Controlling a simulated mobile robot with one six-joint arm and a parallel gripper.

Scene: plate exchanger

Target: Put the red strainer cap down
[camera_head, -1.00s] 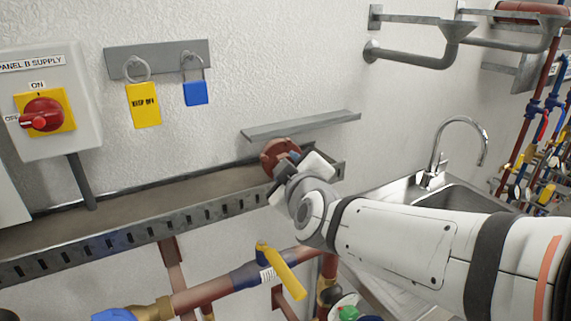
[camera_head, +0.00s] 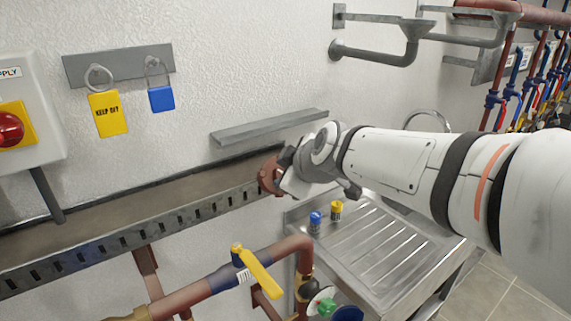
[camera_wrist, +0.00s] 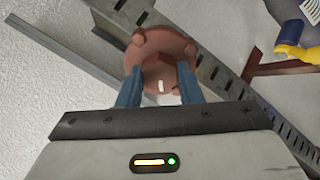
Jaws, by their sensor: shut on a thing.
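The red strainer cap (camera_head: 269,174) is a reddish-brown round piece with lobes on its rim. My gripper (camera_head: 283,172) is shut on it, near the right end of the slotted metal tray on the wall. In the wrist view the cap (camera_wrist: 160,58) sits between the two blue fingertips (camera_wrist: 158,78), and its round face shows. The cap overlaps the tray's edge in both views. I cannot tell whether it touches the tray.
The slotted tray (camera_head: 130,233) runs along the wall, with a narrow ledge (camera_head: 265,128) above it. A steel draining board (camera_head: 370,245) at right carries a blue-topped (camera_head: 315,222) and a yellow-topped (camera_head: 336,209) small item. A yellow-handled valve (camera_head: 258,271) stands below the tray.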

